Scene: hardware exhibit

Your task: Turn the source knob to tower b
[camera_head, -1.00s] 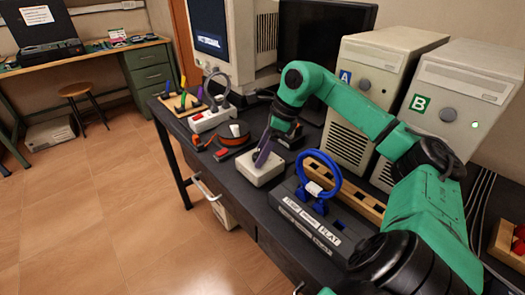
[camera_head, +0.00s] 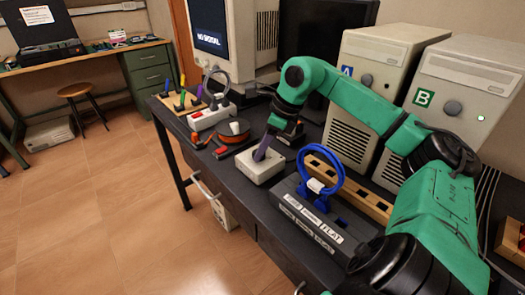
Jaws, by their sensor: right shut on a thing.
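The source knob's small white box (camera_head: 262,168) sits on the dark bench, in the middle of the head view. My right gripper (camera_head: 262,153), with purple fingers, points down onto its top and is shut on the source knob. The knob itself is hidden by the fingers, so its pointing direction cannot be told. Tower A (camera_head: 350,140) and tower B (camera_head: 440,130) are beige computer cases behind, with a blue A label and a green B label. A small pale light shows on tower B. The monitor (camera_head: 209,22) reads NO SIGNAL. My left gripper is not in view.
An orange-black reel (camera_head: 232,132), a power strip (camera_head: 211,117) and a rack of coloured tools (camera_head: 180,100) lie left. The floor in front is clear.

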